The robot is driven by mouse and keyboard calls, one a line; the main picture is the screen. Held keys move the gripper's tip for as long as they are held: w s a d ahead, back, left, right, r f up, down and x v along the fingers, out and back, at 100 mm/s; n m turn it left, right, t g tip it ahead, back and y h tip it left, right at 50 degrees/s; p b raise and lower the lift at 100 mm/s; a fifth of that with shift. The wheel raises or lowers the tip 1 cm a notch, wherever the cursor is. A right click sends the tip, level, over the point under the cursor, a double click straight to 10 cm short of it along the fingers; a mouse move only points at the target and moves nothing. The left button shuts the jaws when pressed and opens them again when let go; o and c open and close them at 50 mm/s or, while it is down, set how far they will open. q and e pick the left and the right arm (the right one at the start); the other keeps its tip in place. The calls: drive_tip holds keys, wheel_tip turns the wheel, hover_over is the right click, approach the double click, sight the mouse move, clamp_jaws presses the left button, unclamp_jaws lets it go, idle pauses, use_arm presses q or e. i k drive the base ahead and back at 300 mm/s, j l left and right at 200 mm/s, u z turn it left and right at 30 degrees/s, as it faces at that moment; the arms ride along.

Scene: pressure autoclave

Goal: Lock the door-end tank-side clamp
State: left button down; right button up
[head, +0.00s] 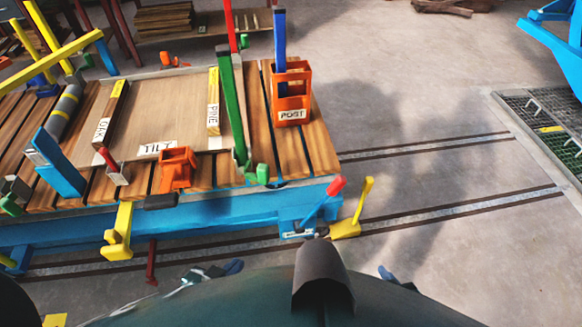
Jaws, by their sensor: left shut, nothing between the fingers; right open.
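A cart with a plank deck (293,150) and a blue frame (190,232) stands at the left and centre. A blue lever with a red grip (325,199) leans up at its near right corner, beside a yellow lever (359,207). An orange clamp-like block (177,166) sits on the near deck edge. A green post (232,112) tilts over the deck. I cannot tell which is the named clamp. My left gripper (228,268) is partly visible below the frame, shut and empty. My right gripper (389,274) shows only a tip, low right of the levers, apart from them, open.
Boards marked OAK (110,112) and PINE (214,102) and an orange POST holder (292,95) are on the deck. Floor rails (440,211) run rightward. A grating (545,118) and blue structure (553,35) are at far right. Floor between is clear.

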sight(262, 176)
drive_tip(key=i+l, duration=0.1)
drive_tip(key=l, duration=1.2)
drive_tip(key=i+u, duration=0.05)
